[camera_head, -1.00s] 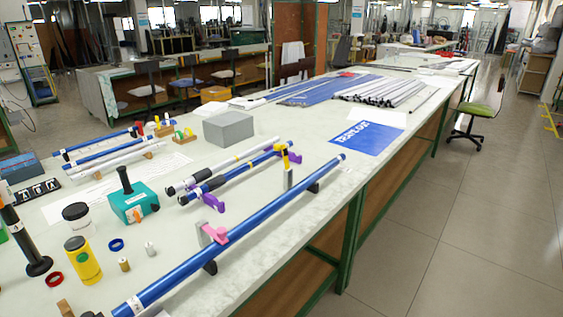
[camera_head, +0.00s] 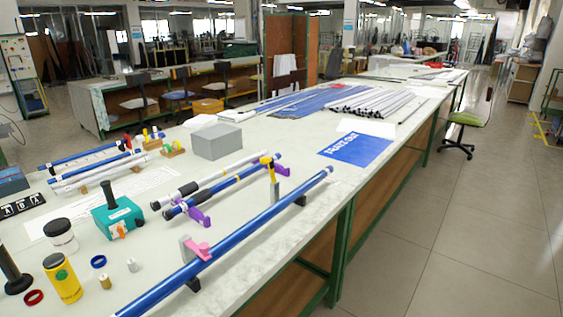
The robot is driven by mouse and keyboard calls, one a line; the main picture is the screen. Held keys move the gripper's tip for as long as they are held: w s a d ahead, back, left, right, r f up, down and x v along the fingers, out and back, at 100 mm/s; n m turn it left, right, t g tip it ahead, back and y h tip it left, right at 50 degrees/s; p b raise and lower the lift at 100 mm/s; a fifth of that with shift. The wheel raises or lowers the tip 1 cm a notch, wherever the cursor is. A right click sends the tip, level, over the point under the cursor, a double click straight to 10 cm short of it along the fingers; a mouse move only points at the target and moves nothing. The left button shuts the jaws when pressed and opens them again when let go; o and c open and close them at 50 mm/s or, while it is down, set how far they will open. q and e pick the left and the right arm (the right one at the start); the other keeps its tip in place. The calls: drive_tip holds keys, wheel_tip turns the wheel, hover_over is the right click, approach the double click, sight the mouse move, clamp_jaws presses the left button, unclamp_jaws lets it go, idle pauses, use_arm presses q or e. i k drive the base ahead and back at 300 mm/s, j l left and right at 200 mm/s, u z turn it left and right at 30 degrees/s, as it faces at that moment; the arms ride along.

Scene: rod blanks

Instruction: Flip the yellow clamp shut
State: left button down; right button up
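The yellow clamp (camera_head: 267,161) sits at the top of a grey upright post (camera_head: 275,189), near the far part of a long blue rod (camera_head: 262,219). It is small in the picture, and I cannot tell how far its jaw stands open. A pink clamp (camera_head: 198,250) with a grey block beside it is at the nearer part of the same rod. The rod rests on dark supports along the right edge of the pale workbench (camera_head: 230,283). Neither of my grippers is in view.
Rods with purple clamps (camera_head: 199,216) lie just left of the blue rod. A grey box (camera_head: 216,141), a teal device (camera_head: 118,219) and a yellow bottle (camera_head: 62,279) stand further left. A blue sheet (camera_head: 357,150) lies beyond. The floor right of the bench is clear up to a green chair (camera_head: 467,119).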

sight(262, 160)
drive_tip(key=i+l, duration=0.8)
drive_tip(key=i, duration=0.15)
